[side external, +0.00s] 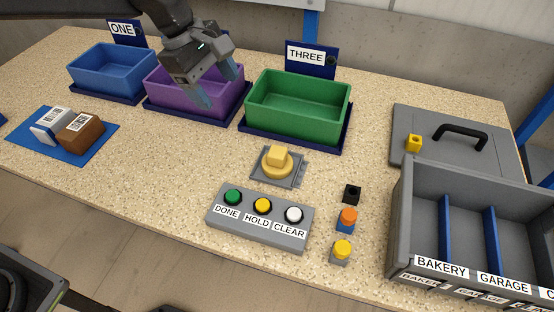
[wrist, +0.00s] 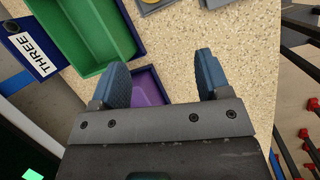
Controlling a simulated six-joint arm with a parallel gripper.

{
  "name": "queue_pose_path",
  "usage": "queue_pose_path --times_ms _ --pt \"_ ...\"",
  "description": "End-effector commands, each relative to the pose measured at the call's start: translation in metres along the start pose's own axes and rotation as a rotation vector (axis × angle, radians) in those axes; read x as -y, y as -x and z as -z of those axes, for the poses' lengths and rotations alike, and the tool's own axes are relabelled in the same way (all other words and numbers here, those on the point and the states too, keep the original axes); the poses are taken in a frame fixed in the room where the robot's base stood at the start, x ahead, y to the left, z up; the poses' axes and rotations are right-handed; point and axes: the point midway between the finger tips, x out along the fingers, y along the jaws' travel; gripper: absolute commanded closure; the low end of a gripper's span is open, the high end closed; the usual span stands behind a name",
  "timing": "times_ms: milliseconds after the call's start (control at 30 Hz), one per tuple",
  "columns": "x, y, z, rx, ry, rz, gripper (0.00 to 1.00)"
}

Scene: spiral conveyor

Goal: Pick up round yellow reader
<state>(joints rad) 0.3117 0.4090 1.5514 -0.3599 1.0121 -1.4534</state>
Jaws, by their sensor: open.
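The round yellow reader (side external: 277,163) sits on a grey square plate (side external: 262,178) in the middle of the table, in front of the green bin. It is a round yellow base with a paler yellow block-shaped top. My gripper (side external: 218,86) is open and empty above the purple bin, up and to the left of the reader and well apart from it. In the wrist view my two blue fingers (wrist: 160,68) are spread with nothing between them. A grey piece at the top edge there may be the reader's plate; the reader cannot be made out clearly.
Blue (side external: 110,72), purple (side external: 168,96) and green (side external: 298,112) bins stand along the back. A button box (side external: 259,228) is in front of the reader. Small coloured pieces (side external: 347,218), a divided grey tray (side external: 470,185) and a handled grey lid (side external: 490,158) are at right. Two boxes (side external: 80,134) lie left.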

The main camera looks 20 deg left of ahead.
Motion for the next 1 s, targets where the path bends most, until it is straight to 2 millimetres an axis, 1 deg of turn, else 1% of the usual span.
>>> queue_pose_path --times_ms 33,100,200,367,433,600,733,800,1000 --pt "-0.009 -0.020 -0.007 0.016 0.065 0.026 0.30" --pt "-0.018 -0.038 -0.014 0.033 0.149 0.048 0.30" --pt "-0.025 -0.056 -0.021 0.048 0.232 0.070 0.30" --pt "-0.028 -0.073 -0.026 0.055 0.282 0.085 0.30" --pt "-0.027 -0.083 -0.026 0.055 0.284 0.087 0.30" --pt "-0.024 -0.116 -0.028 0.054 0.281 0.087 0.30" --pt "-0.023 -0.137 -0.029 0.054 0.280 0.085 0.30" --pt "-0.023 -0.145 -0.030 0.054 0.281 0.084 0.30" --pt "-0.022 -0.158 -0.030 0.054 0.281 0.084 0.30"
